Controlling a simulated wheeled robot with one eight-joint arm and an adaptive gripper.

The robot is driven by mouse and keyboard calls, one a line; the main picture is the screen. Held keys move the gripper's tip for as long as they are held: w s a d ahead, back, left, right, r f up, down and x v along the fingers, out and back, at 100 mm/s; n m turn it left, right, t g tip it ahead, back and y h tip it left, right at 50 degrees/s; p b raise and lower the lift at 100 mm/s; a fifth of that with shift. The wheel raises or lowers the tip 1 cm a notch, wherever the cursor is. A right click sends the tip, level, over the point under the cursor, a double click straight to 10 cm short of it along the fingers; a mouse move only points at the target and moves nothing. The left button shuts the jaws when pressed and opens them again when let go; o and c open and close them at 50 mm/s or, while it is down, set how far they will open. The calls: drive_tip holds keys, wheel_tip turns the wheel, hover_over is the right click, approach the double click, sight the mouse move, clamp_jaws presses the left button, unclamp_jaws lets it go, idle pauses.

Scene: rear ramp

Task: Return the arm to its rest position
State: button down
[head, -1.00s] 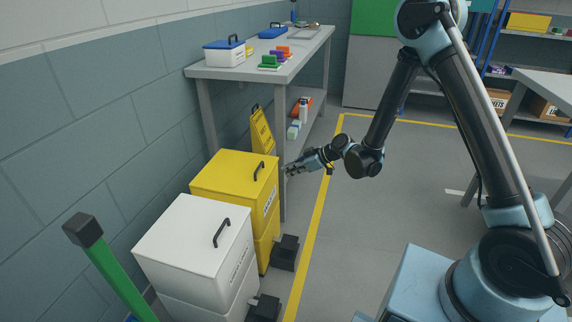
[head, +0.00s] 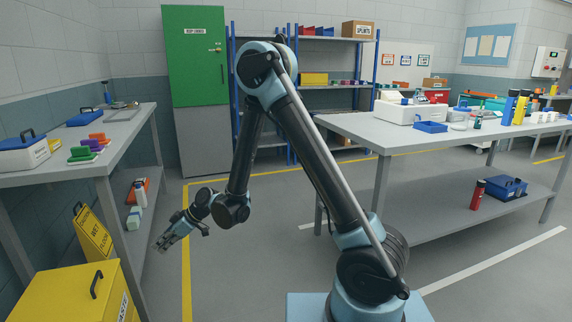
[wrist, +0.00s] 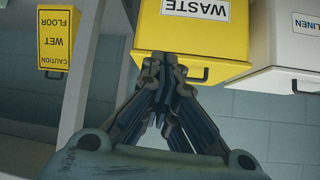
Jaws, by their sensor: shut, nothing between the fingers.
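My gripper (head: 166,243) hangs at the end of my bent arm, left of centre in the head view. It is in free air above the floor, to the right of the left bench and up and right of the yellow waste bin (head: 62,292). In the wrist view my gripper (wrist: 168,62) has its fingertips together with nothing between them. Behind it there are the yellow bin marked WASTE (wrist: 188,32) and a white bin marked LINEN (wrist: 290,50).
A yellow wet-floor sign (head: 93,234) stands beside the left bench (head: 70,168), which bears boxes and coloured blocks. A green cabinet (head: 195,57) and blue-framed shelves stand behind. A long table (head: 420,135) is at right. Grey floor is clear around my arm.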

drive_tip(key=w+d+r+m+t+h, duration=0.1)
drive_tip(key=w+d+r+m, duration=0.3)
drive_tip(key=d, duration=0.7)
drive_tip(key=w+d+r+m+t+h, duration=0.1)
drive_tip(key=w+d+r+m+t, duration=0.15)
drive_tip(key=d+r, duration=0.55)
drive_tip(key=w+d+r+m+t+h, duration=0.1)
drive_tip(key=w+d+r+m+h, duration=0.15)
drive_tip(key=d, duration=1.05)
drive_tip(key=s+d+r+m+h, duration=0.1)
drive_tip(key=s+d+m, duration=0.15)
drive_tip(key=d, duration=0.65)
drive_tip(key=s+d+m+h, duration=0.1)
drive_tip(key=s+d+m, duration=0.15)
drive_tip(key=d, duration=0.65)
drive_tip(key=s+d+f+m+h, duration=0.3)
drive_tip(key=s+d+m, duration=0.2)
drive_tip(key=s+d, duration=0.7)
drive_tip(key=shift+d+f+m, duration=0.3)
drive_tip(key=shift+d, duration=0.4)
